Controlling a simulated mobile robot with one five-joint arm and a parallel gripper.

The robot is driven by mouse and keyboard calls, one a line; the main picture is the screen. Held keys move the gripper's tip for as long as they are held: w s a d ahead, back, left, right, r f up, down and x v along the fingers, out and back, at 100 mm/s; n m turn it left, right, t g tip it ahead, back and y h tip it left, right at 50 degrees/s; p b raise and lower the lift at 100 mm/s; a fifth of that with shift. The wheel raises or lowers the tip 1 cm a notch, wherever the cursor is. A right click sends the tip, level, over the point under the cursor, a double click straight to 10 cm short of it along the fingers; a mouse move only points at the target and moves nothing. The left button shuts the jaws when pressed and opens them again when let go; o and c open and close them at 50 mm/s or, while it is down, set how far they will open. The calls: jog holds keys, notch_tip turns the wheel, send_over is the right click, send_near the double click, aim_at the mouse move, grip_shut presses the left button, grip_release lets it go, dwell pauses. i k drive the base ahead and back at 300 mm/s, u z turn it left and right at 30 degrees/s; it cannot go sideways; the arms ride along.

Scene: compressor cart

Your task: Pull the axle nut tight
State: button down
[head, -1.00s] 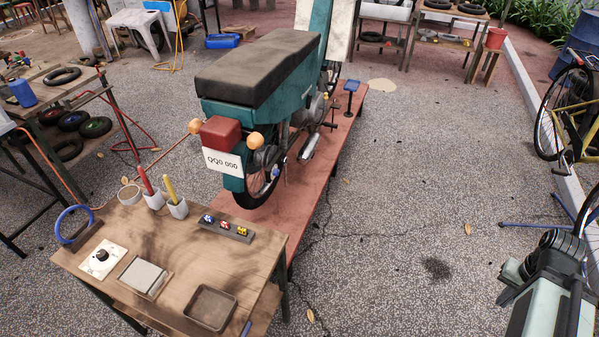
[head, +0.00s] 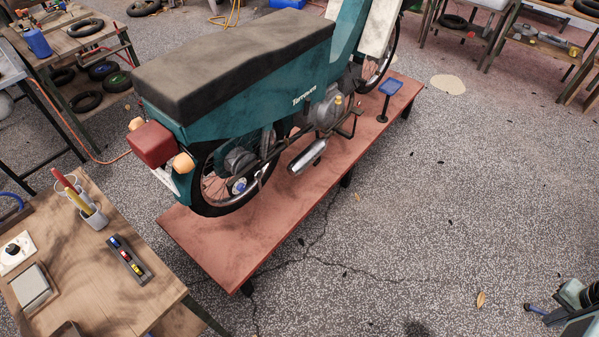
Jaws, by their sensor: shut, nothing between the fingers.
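The teal motorbike (head: 230,85) stands on a long red-brown bench, with its rear end towards me. Its rear wheel (head: 207,192) shows below the seat. At the hub is a small round part with blue and yellow on it (head: 238,186). The axle nut is around this hub, but it is too small to make out clearly. A thin grey metal piece (head: 262,172) shows just right of the hub; I cannot tell whether it is a tool. Part of my arm shows at the lower right corner, well away from the bike. My gripper's fingers are not visible.
The red-brown bench (head: 215,240) has a long free edge facing open speckled floor (head: 400,230). A wooden table (head: 95,285) at lower left holds cups with coloured handles (head: 92,215) and a dark rack (head: 128,262). A blue-topped stand (head: 388,98) is at the bench's far end.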

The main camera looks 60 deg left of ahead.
aim_at(261, 189)
jog(key=z, duration=0.05)
jog(key=i, duration=2)
jog(key=u, duration=4.35)
jog(key=i, duration=1.55)
